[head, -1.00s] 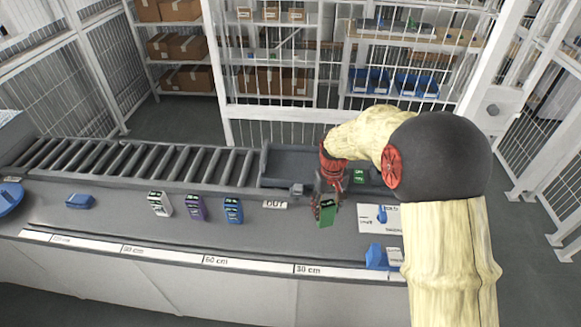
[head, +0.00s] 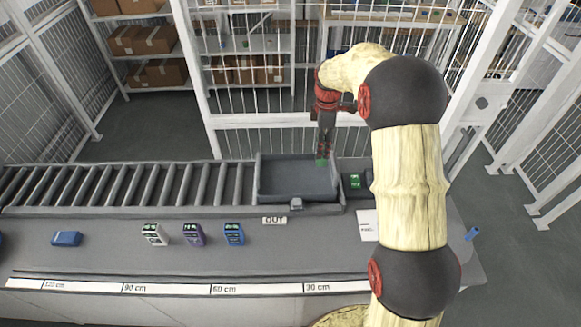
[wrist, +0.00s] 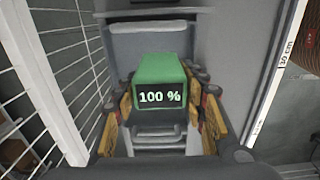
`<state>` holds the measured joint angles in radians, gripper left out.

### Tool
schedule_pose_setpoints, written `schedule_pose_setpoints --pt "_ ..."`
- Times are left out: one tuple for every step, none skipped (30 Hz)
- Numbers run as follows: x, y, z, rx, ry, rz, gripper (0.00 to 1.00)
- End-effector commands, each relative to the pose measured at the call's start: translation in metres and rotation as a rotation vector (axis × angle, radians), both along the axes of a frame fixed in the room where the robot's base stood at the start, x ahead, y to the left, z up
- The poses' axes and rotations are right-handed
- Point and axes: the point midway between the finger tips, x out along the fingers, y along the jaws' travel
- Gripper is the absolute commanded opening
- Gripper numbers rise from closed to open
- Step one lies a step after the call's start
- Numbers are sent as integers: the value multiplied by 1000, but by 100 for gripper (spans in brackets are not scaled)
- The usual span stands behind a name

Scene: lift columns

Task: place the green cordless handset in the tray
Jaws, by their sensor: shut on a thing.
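The green cordless handset (wrist: 161,82) is between the fingers of my gripper (wrist: 162,118) in the wrist view, its end display reading "100 %". In the head view my gripper (head: 324,157) points down over the right part of the grey tray (head: 290,198), and only a little green of the handset shows at its fingertips. The tray sits at the right end of the roller conveyor, behind the "OUT" label. Whether the handset touches the tray floor cannot be told. The tray's visible inside looks empty.
White (head: 155,234), purple (head: 194,235) and blue (head: 234,233) handsets stand in a row on the counter. A green-display device (head: 355,181) stands just right of the tray. A blue object (head: 66,239) lies at left. A wire fence (head: 250,140) rises behind the conveyor.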

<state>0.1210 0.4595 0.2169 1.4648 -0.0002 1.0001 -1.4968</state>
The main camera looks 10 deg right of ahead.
Motion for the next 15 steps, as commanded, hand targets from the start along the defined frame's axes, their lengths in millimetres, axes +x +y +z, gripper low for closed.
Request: schedule_pose_setpoints --pt "4 12 -6 0 2 6 10" --pt "7 18 -9 0 2 5 10" --pt "11 27 -13 0 1 5 10" --pt "13 33 -16 0 1 5 10" --pt "16 39 -19 0 1 4 10" --pt "19 48 -22 0 0 5 10" --pt "22 54 -26 0 1 5 10" --pt "24 60 -29 0 1 3 10" --pt "28 69 -32 0 0 4 10" --pt "29 72 -39 0 2 3 10" --pt "31 76 -45 0 2 2 10" --pt "33 81 -52 0 2 1 10" --pt "34 85 -57 0 2 2 10" --pt "36 89 -62 0 1 2 10" --pt "38 92 -67 0 0 1 10"
